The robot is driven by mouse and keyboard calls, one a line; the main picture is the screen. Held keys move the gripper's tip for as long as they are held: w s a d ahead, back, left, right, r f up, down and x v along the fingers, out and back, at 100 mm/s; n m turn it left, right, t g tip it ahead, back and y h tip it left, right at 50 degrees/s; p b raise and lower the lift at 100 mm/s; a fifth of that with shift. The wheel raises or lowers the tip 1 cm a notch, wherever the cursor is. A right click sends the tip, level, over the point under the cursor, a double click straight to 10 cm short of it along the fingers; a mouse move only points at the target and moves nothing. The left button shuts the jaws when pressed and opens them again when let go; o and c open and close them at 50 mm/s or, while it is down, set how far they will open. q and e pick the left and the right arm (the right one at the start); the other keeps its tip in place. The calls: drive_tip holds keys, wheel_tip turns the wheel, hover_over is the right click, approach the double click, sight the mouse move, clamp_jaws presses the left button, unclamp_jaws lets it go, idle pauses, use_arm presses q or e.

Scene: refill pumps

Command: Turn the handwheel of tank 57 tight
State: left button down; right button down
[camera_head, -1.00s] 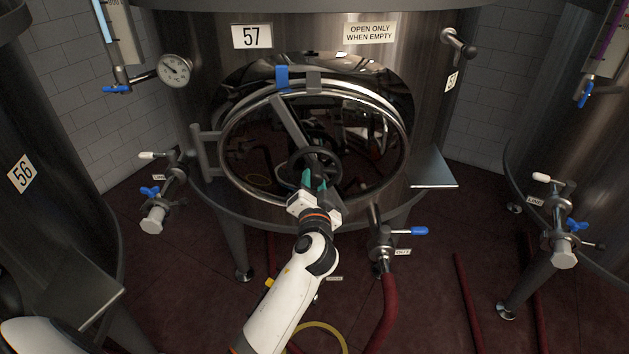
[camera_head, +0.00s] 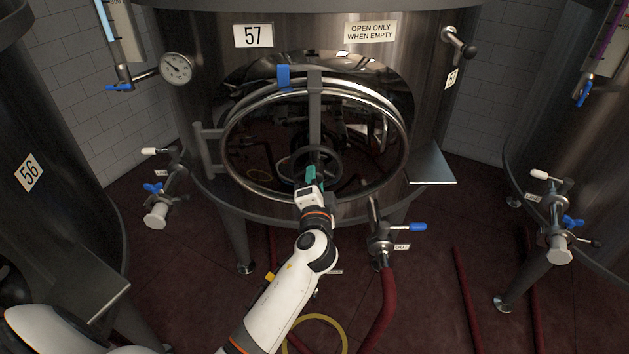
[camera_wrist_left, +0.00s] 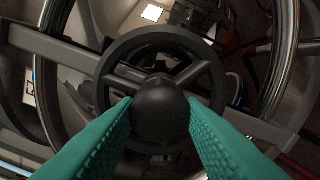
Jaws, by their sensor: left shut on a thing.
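Tank 57 (camera_head: 180,120) stands in the middle with its oval manway door (camera_head: 250,150). The dark handwheel (camera_head: 338,160) sits at the door's centre, on a grey bar (camera_head: 315,115) that runs up to the rim and is upright in the head view. My left gripper (camera_head: 312,177) is at the wheel's lower part. In the left wrist view its teal fingers (camera_wrist_left: 160,125) are shut on either side of the wheel's round dark knob (camera_wrist_left: 160,108), with the wheel ring (camera_wrist_left: 112,75) behind. My right gripper is not in view.
An outlet valve with a blue handle (camera_head: 418,227) and a red hose (camera_head: 385,300) are right of my arm. A metal shelf (camera_head: 433,168) juts out at the door's right. Tank 56 (camera_head: 45,220) is at the left. A yellow hose (camera_head: 330,318) lies on the floor.

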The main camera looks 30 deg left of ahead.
use_arm(q)
drive_tip(key=c, duration=1.2)
unclamp_jaws()
drive_tip(key=shift+o, duration=1.3)
drive_tip(key=b+v, duration=0.2)
drive_tip(key=v, duration=1)
drive_tip(key=shift+f, duration=0.1)
